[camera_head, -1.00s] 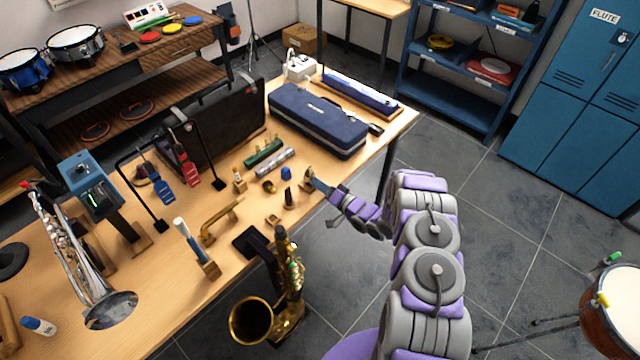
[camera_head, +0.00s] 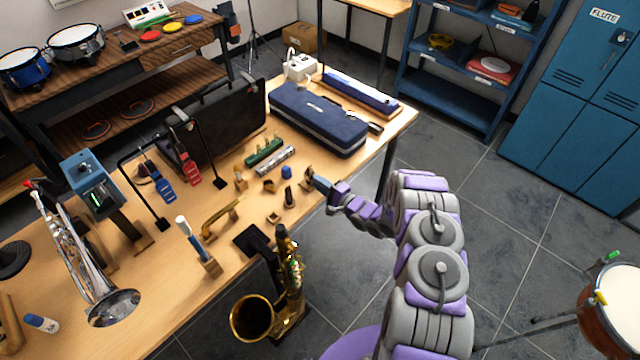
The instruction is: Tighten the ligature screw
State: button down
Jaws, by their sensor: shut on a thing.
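A small brass-and-dark piece (camera_head: 308,173), which looks like the mouthpiece with its ligature, stands near the right edge of the wooden table (camera_head: 345,172). My gripper (camera_head: 314,180) reaches in from the right over the table edge and is shut on this piece, at its right side. The ligature screw is too small to make out and is hidden at the fingertips. My arm runs from there down to the bottom right.
Small parts stand just left of my gripper: a dark mouthpiece (camera_head: 289,197), a blue cap (camera_head: 286,172) and a silver tube (camera_head: 274,160). A blue case (camera_head: 318,120) lies behind. A golden saxophone (camera_head: 289,275) stands at the table's front edge.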

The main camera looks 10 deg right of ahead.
jog(key=shift+d+f+m, duration=0.15)
jog(key=shift+m, duration=0.35)
jog(key=c, duration=1.1)
grip_release()
jog(key=shift+d, duration=0.1)
jog(key=shift+o, duration=0.2)
jog(key=p+v, duration=0.1)
jog(key=v, duration=1.6)
jog(key=shift+d+p, duration=0.15)
jog(key=shift+p, duration=0.25)
jog(key=shift+s, duration=0.1)
